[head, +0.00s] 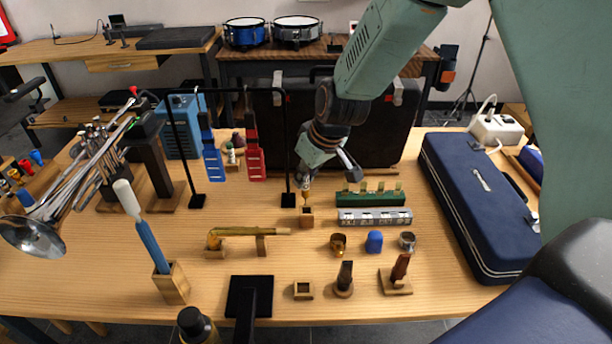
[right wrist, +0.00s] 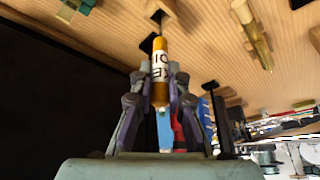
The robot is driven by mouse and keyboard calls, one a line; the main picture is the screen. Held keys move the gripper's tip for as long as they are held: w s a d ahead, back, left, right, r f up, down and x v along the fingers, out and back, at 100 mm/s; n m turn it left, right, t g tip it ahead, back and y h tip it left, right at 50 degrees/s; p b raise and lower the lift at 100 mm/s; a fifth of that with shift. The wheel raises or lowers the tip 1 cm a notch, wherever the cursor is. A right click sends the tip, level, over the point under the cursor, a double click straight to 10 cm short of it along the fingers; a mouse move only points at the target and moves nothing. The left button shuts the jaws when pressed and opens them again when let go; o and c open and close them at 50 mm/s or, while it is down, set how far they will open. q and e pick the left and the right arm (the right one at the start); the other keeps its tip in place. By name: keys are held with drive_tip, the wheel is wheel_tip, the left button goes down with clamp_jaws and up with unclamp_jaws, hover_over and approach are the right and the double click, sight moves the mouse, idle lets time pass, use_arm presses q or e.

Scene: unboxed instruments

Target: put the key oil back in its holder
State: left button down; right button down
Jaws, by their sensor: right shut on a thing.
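The key oil is a slim amber bottle (head: 305,196) with a white lettered label, clearest in the right wrist view (right wrist: 160,70). My right gripper (head: 308,178) is shut on it and holds it about upright; its fingers flank the bottle in the right wrist view (right wrist: 160,88). A small square wooden holder (head: 306,216) is directly below the bottle in the head view. Another small square wooden holder (head: 303,290), empty, stands near the table's front edge. My left gripper is not in view.
A green rack (head: 370,199) and a grey-white lettered strip (head: 375,216) lie to the right of the holder. A brass mouthpiece-like piece (head: 250,231) rests in front-left. A black frame (head: 287,150) and dark case (head: 385,130) stand behind. A blue case (head: 475,195) lies right.

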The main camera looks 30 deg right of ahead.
sight(308, 192)
drive_tip(key=shift+s+r, duration=0.1)
drive_tip(key=shift+f, duration=0.2)
drive_tip(key=shift+f, duration=0.15)
drive_tip(key=shift+f+b, duration=0.15)
drive_tip(key=shift+b, duration=0.2)
drive_tip(key=shift+s+d+f, duration=0.1)
drive_tip(key=shift+s+f, duration=0.05)
drive_tip(key=shift+f, duration=0.05)
idle(0.4)
drive_tip(key=shift+f+b, duration=2.1)
drive_tip(key=shift+b, duration=0.1)
idle(1.6)
idle(0.5)
drive_tip(key=c, duration=1.3)
unclamp_jaws()
drive_tip(key=shift+o, duration=0.2)
